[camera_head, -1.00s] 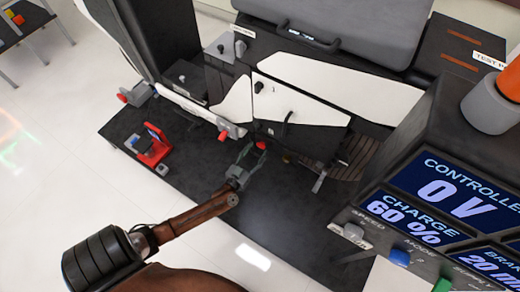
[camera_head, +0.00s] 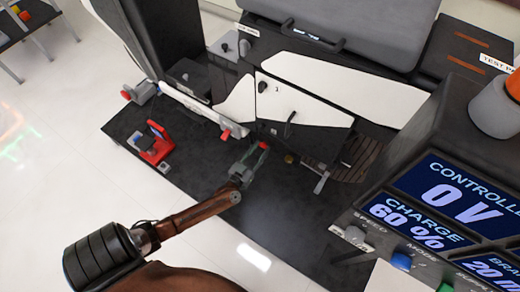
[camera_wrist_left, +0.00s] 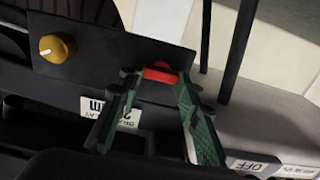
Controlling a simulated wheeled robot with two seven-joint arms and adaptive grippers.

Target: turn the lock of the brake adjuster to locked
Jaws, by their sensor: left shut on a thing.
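The red lock (camera_head: 264,145) of the brake adjuster is at the low front of the chassis, by the lower panel. In the left wrist view the red lock (camera_wrist_left: 160,75) shows as a bar across the gap between my fingertips, in front of a dark plate. My left gripper (camera_head: 252,158) is shut on it, with one green-padded finger on each side (camera_wrist_left: 157,88). A yellow round knob (camera_wrist_left: 55,48) with a pale mark sits on the same plate; it is small in the head view (camera_head: 289,159). My right gripper is out of view.
A red clamp-like fixture (camera_head: 155,148) stands on the dark platform to the left. Another red-tipped handle (camera_head: 225,135) is just above left of my gripper. A grey lever (camera_head: 321,182) is to the right. The console (camera_head: 450,200) fills the right side. The platform below the gripper is clear.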

